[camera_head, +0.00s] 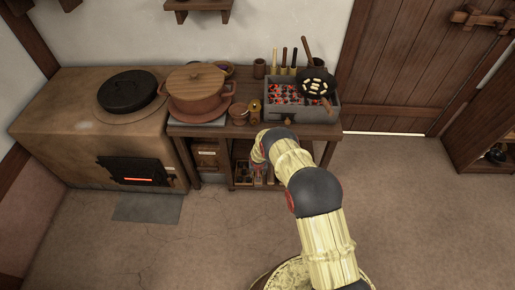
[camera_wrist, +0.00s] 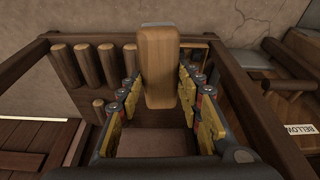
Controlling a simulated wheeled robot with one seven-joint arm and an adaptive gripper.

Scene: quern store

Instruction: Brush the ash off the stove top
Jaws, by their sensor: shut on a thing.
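The clay stove (camera_head: 45,125) stands at the left in the head view, with a dark iron lid or pan (camera_head: 127,91) on its top. A small pale patch, perhaps ash (camera_head: 84,126), lies on the bare top near the front left. In the wrist view my gripper (camera_wrist: 160,75) is shut on a wooden block-like piece (camera_wrist: 160,70) with a pale far end. It may be a brush; bristles cannot be made out. In the head view my arm reaches to the table's front, and the gripper is largely hidden there.
The wooden table (camera_head: 220,130) beside the stove bears a terracotta pot (camera_head: 197,91), a coal brazier (camera_head: 285,97) and a frying pan (camera_head: 316,87). The stove's fire opening (camera_head: 137,171) glows. In the wrist view, several logs (camera_wrist: 90,65) and shelf posts (camera_wrist: 270,125) surround my gripper closely.

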